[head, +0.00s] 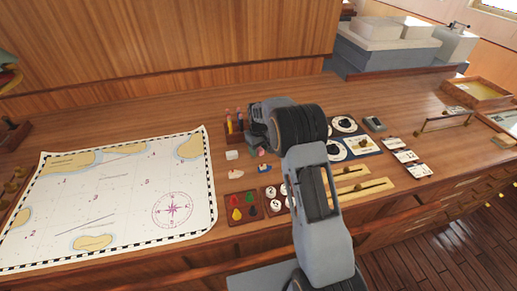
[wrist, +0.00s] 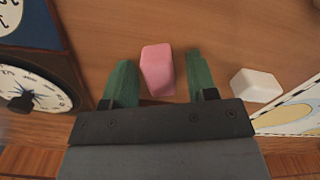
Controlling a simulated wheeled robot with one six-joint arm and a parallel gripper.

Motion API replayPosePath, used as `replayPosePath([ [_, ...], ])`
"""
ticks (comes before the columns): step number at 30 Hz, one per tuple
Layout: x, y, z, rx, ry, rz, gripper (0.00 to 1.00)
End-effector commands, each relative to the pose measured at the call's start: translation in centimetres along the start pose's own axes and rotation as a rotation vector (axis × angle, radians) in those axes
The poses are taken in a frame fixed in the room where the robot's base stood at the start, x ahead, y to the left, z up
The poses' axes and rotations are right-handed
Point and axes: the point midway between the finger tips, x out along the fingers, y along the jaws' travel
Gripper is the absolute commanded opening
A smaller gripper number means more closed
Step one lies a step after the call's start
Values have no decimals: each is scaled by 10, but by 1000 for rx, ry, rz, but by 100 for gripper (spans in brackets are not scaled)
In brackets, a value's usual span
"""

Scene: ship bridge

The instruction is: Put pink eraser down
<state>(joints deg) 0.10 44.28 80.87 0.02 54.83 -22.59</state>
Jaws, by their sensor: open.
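The pink eraser (wrist: 157,72) lies on the brown wooden desk top in the wrist view. My gripper (wrist: 159,62) is open, with one green finger on each side of the eraser. A gap of bare wood shows between the eraser and each finger, and neither finger grips it. In the head view, a small pink patch of the eraser (head: 262,153) shows just below my gripper, and my arm hides much of that area.
A white block (wrist: 256,85) lies right of the right finger, by the chart (wrist: 290,115). A dial panel (wrist: 35,85) is at left. In the head view, a pen holder (head: 234,131) stands close to my gripper, and a tray of coloured pieces (head: 242,208) lies nearer.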

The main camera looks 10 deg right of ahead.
Motion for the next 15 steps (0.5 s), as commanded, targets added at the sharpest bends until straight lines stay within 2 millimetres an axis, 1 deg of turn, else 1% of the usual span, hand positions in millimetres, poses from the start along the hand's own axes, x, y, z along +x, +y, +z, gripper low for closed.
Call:
replayPosePath([
  [4,-2,0,0,0,0,0,52],
  [8,-11,0,-1,0,4,1,52],
  [11,-28,0,-1,0,5,2,52],
  [15,-56,0,-1,0,4,2,52],
])
